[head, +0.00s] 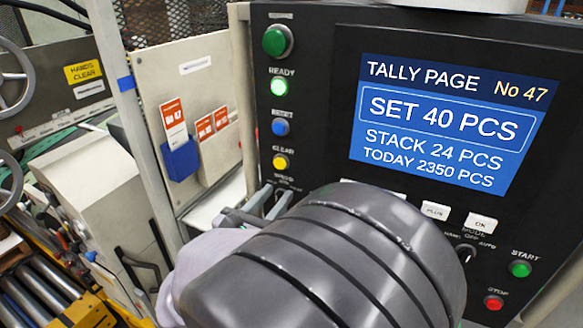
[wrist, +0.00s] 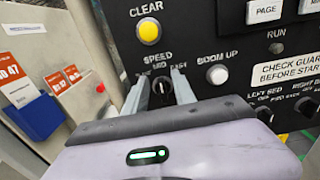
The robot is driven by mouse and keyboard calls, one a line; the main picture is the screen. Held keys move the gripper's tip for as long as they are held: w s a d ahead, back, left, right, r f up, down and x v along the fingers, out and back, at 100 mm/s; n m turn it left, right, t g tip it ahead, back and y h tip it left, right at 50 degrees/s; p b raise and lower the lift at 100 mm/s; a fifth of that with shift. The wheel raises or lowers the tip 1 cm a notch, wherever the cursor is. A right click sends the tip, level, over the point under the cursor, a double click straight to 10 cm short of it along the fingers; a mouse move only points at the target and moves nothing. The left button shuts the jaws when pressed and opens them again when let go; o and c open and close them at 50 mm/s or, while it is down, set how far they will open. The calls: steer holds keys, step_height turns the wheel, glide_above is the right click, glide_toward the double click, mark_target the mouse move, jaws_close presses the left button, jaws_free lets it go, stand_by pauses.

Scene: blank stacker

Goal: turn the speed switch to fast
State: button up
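The speed switch (wrist: 161,88) is a small black knob with a pale pointer mark on the black panel, below the SPEED label in the wrist view. Its pointer looks roughly upright, toward MID; FAST is printed to the right, and the left label is partly hidden. My gripper (wrist: 160,77) is open, with one grey finger on each side of the knob. I cannot tell whether either finger touches it. In the head view, my gripper (head: 267,201) is at the panel's lower left, and my arm's wrist hides the switch.
The yellow CLEAR button (wrist: 149,31) is just above the switch, and the white BOOM UP button (wrist: 217,75) is to its right. A blue holder (head: 181,160) with orange-and-white cards hangs left of the panel. The tally screen (head: 445,120) is at upper right.

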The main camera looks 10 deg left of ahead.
steer(key=shift+w+d, duration=0.1)
steer(key=shift+w, duration=0.05)
jaws_close()
steer(key=m+b, duration=0.5)
steer(key=b, duration=0.1)
steer(key=d+m+b, duration=0.1)
steer(key=m+b, duration=0.2)
steer(key=shift+s+d+f+m, duration=0.1)
steer(key=shift+s+f+m, duration=0.2)
steer(key=shift+f, duration=0.1)
steer(key=shift+m, duration=0.3)
stand_by(0.3)
